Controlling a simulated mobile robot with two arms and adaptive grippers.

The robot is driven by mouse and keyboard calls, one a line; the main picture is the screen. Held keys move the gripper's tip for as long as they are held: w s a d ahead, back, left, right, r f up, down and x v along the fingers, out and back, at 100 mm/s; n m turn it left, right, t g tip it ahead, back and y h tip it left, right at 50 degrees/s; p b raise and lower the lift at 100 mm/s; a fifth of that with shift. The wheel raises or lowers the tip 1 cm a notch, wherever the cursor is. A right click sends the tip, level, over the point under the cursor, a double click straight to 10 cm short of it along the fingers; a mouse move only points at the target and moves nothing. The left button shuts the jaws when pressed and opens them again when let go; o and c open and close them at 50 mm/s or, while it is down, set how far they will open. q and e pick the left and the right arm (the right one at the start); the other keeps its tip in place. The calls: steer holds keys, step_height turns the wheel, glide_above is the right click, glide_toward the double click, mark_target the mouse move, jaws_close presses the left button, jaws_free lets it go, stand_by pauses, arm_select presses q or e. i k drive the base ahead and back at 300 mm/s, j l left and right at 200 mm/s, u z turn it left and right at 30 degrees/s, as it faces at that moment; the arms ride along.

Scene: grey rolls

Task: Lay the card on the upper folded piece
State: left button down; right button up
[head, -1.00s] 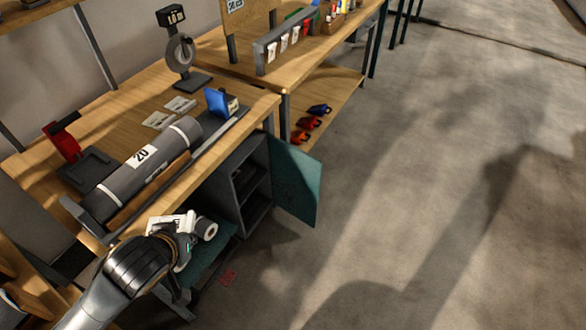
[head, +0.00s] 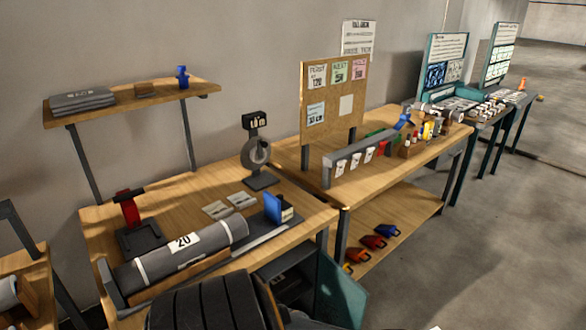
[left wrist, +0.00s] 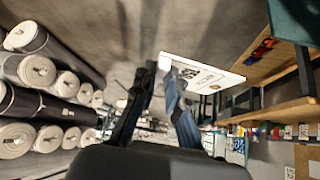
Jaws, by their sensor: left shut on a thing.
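A white card (left wrist: 205,74) with dark print is held between the fingers of my left gripper (left wrist: 160,70) in the left wrist view. The gripper is shut on the card's near edge, and the card sticks out to the right. In the head view only my dark left arm shows at the bottom; its fingers are out of frame. My right gripper is not in view.
The wooden wall shelf (head: 150,98) also holds a small brown item and a blue item (head: 182,76). Below it, a workbench holds a grey roll (head: 190,252), a red tool (head: 130,208) and a dial stand (head: 256,155). Several rolls (left wrist: 40,70) show in the left wrist view.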

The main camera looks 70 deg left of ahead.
mark_target(281, 282)
steer(key=i+j, duration=0.15)
steer(key=i, duration=0.5)
steer(key=i+j+u, duration=0.1)
steer(key=i, duration=0.5)
steer(key=i+j+u, duration=0.1)
steer(key=u, duration=0.3)
steer(key=i+u, duration=0.5)
steer(key=u, duration=0.25)
steer(key=i+l+u, duration=0.1)
steer(key=u, duration=0.3)
steer(key=i, duration=0.05)
